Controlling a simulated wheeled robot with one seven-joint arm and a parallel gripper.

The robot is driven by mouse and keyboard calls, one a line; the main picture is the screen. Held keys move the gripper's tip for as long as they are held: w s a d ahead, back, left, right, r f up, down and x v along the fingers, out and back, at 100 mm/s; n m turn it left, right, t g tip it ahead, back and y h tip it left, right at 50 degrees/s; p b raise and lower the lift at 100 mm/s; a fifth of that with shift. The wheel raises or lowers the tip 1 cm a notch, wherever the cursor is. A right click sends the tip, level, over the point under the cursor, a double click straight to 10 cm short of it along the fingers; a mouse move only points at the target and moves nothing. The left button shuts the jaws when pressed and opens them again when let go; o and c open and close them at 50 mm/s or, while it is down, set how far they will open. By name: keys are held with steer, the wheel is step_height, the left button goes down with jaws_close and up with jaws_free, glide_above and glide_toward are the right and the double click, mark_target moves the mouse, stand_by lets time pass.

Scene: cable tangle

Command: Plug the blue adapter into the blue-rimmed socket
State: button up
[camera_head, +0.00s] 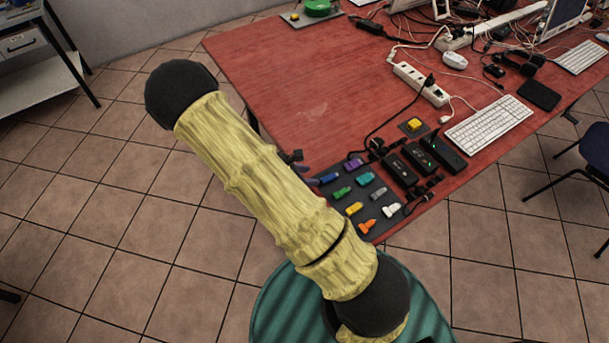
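A blue adapter (330,178) lies at the upper left of a dark mat on the near corner of the red table, close to my arm's edge. Three black socket blocks stand to its right: a left one (400,168), a middle one (420,158) and a right one (444,152). A blue rim is too small to make out on any of them. My yellow-sleeved arm crosses the middle of the view. A small dark part shows past its right edge, left of the mat; I cannot tell if it is my gripper. No clear fingertips show.
Purple (353,165), green (342,193), teal (365,178), yellow (354,208), grey (378,193), orange (367,226) and white (391,211) adapters lie close by. Black cables run around the blocks. A keyboard (490,124) and white power strip (420,84) lie beyond. The table's left part is clear.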

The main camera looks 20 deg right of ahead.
mark_target(329, 177)
steer(key=b+x, duration=0.5)
steer(key=x, duration=0.1)
steer(key=shift+d+f, duration=0.1)
steer(key=shift+f, duration=0.3)
steer(key=shift+b+x, duration=0.95)
steer(key=shift+b, duration=0.2)
steer(key=shift+d+r, duration=0.1)
jaws_close()
steer(key=shift+r+p, duration=2.75)
steer(key=shift+r, duration=0.8)
